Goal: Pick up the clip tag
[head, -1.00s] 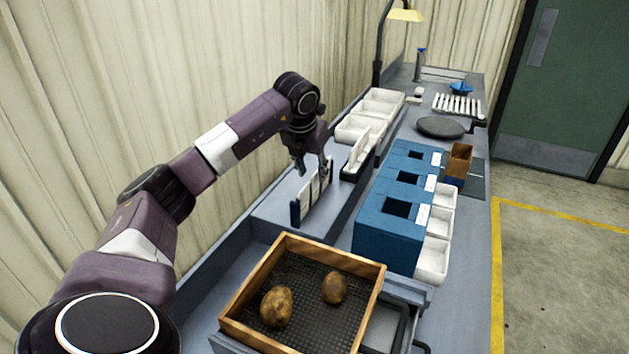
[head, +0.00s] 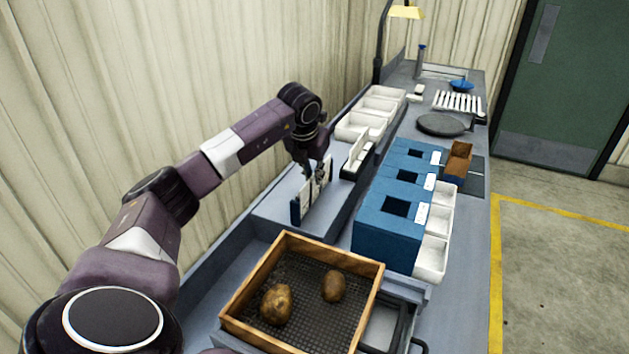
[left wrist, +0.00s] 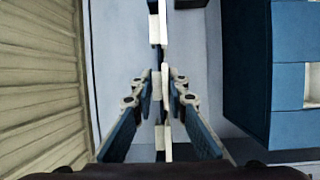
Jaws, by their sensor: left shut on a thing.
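A narrow upright rack (head: 296,212) with a dark blue end stands on the bench near the wall, with several white tags along it. My left gripper (head: 317,176) is over the rack's far part, pointing down. In the left wrist view its two fingers (left wrist: 162,88) are closed in around a thin white clip tag (left wrist: 165,78), one finger on each side. The tag still stands in line with the other white pieces of the rack. The fingers hide part of the tag in the head view. My right gripper is not in view.
A blue box unit (head: 386,236) with square openings stands to the right of the rack. White bins (head: 355,127) lie behind it. A wooden-framed sieve (head: 236,312) with two potatoes (head: 277,303) is in front. The wall runs close on the left.

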